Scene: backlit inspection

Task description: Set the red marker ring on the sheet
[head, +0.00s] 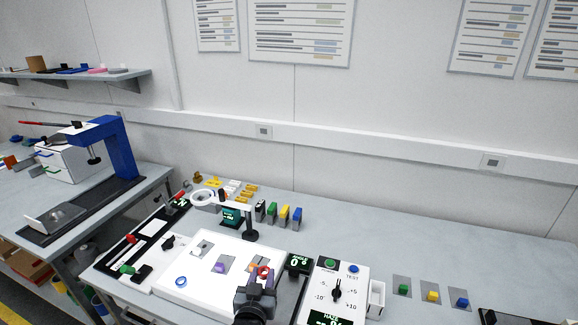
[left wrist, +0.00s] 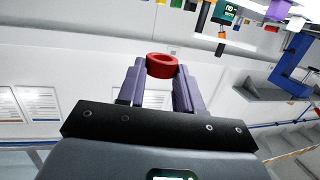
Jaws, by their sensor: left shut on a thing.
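The red marker ring (head: 264,272) is between the fingertips of my left gripper (head: 262,281), near the right side of the white lit panel (head: 190,295). In the left wrist view the red ring (left wrist: 162,66) sits between the two purple-grey fingers of the left gripper (left wrist: 161,74), which is shut on it. I cannot tell from these views whether the ring touches the surface below. Which piece on the panel is the sheet is not clear; small grey, purple (head: 220,267) and orange patches lie on it. My right gripper is not in view.
A blue ring (head: 181,282) lies on the panel's left front. A control box with a knob (head: 337,290) is to the right, and several colored blocks (head: 284,213) stand behind.

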